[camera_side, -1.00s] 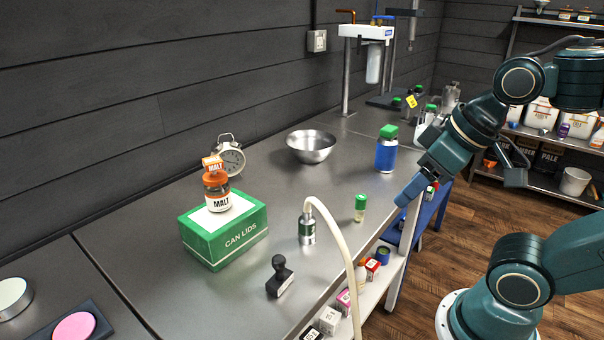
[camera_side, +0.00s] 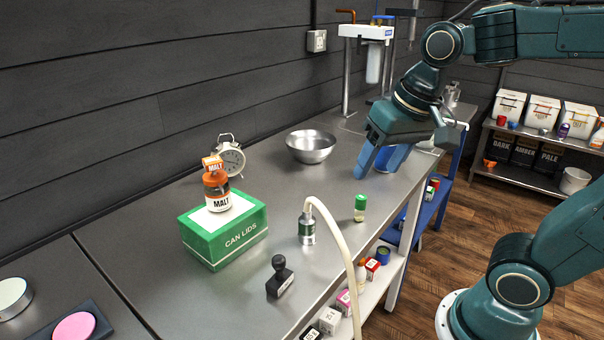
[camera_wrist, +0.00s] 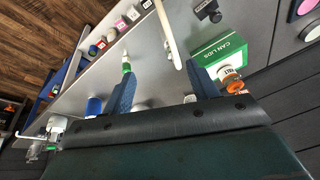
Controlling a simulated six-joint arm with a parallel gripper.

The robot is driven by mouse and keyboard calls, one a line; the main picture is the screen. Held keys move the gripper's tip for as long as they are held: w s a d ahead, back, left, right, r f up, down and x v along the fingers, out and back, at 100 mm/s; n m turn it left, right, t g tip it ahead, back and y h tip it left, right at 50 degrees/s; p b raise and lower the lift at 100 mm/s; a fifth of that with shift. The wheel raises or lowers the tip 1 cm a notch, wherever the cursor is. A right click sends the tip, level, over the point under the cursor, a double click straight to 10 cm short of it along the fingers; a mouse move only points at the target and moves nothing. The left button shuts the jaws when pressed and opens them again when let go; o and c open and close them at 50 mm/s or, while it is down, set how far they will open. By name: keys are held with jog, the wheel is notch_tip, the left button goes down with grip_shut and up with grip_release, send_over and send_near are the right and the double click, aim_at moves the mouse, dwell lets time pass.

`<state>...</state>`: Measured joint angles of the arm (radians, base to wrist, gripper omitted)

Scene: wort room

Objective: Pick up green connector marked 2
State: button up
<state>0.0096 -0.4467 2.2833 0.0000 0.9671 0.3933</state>
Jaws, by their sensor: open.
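I cannot make out a mark 2 on any green thing. A small vial with a green cap (camera_side: 360,207) stands upright on the bench; it also shows beside a finger in the wrist view (camera_wrist: 126,65). A silver hose fitting (camera_side: 307,229) with a pale hose stands to its left. My gripper (camera_side: 366,166) is above the bench, behind the vial and apart from it, in front of a blue bottle that it partly hides. In the wrist view my gripper (camera_wrist: 160,69) has its blue fingers wide apart with nothing held between them.
A green can-lids box (camera_side: 228,240) carries a malt jar (camera_side: 217,190). A steel bowl (camera_side: 311,146), an alarm clock (camera_side: 231,158) and a black stamp (camera_side: 280,277) stand on the bench. Small marked cubes (camera_side: 330,320) lie on the shelf below the front edge. Bench around the vial is clear.

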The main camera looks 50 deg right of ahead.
jog(key=w+f+m+g, duration=0.2)
jog(key=w+m, duration=0.3)
jog(key=w, duration=0.3)
jog(key=m+g, duration=0.2)
jog(key=m, duration=0.3)
send_over(307, 210)
jog(key=shift+d+f, duration=0.1)
jog(key=shift+f, duration=1.95)
jog(key=shift+f, duration=4.3)
jog(key=shift+f, duration=0.1)
jog(key=shift+f, duration=2.45)
jog(key=shift+c, duration=0.5)
jog(key=c, duration=1)
